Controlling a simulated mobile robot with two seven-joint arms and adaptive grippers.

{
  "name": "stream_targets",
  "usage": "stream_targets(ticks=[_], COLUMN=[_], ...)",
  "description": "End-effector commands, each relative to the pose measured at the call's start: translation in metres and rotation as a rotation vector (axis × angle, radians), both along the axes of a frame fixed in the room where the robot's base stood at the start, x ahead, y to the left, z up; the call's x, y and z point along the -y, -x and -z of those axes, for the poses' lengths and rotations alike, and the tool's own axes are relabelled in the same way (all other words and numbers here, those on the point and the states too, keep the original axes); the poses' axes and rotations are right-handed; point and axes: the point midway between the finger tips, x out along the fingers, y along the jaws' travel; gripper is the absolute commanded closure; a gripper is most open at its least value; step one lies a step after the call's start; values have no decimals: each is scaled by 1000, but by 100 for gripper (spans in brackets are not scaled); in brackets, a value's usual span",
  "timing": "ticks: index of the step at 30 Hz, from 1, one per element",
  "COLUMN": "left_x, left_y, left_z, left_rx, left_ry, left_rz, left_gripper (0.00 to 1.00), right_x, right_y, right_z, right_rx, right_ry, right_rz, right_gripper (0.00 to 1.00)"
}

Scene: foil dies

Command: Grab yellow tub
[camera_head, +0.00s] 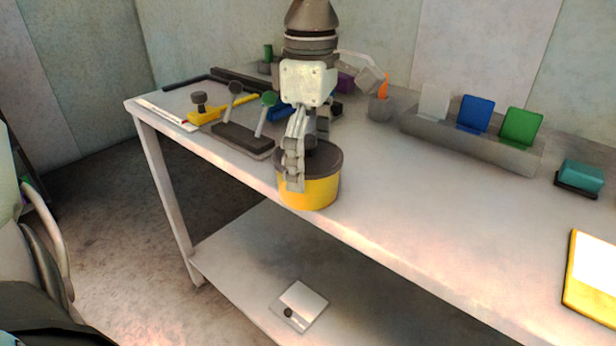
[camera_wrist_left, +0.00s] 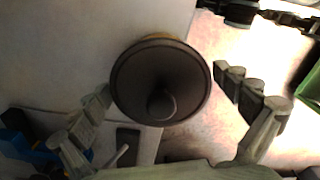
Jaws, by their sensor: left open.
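The yellow tub (camera_head: 318,192) stands upright near the front edge of the table, with a dark round lid and a knob on top. In the left wrist view the tub's lid (camera_wrist_left: 137,85) shows from above, with a thin yellow rim behind it. My left gripper (camera_head: 304,168) points down over the tub, one finger in front of its near side. In the left wrist view my left gripper (camera_wrist_left: 165,105) is open, with its fingers on either side of the lid. Contact with the tub cannot be made out. My right gripper is not in view.
Left of the tub are a dark stand (camera_head: 243,139) with levers and a yellow tool (camera_head: 205,116). A grey rack (camera_head: 470,142) with coloured cards stands behind right. A teal block (camera_head: 580,177) lies far right. The table (camera_head: 430,215) right of the tub is clear.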

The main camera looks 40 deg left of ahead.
Motion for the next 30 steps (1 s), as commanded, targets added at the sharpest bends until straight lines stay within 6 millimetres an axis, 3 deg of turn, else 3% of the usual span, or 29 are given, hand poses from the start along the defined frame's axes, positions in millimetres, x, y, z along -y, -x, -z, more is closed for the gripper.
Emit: stream_targets(ticks=[2,10,22,29,30], left_x=[0,0,0,0,-5], left_y=[0,0,-1,-1,9], left_z=[0,-1,-9,-45,-49], left_rx=[0,0,2,5,6], left_ry=[0,0,-1,-1,2], left_rz=[0,0,-2,-1,-1], left_gripper=[6,40,41,41,41], right_x=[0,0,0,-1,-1], right_y=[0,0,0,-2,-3], right_z=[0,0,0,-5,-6], right_rx=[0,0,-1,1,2], right_ry=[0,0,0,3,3], right_rz=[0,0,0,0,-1], right_gripper=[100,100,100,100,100])
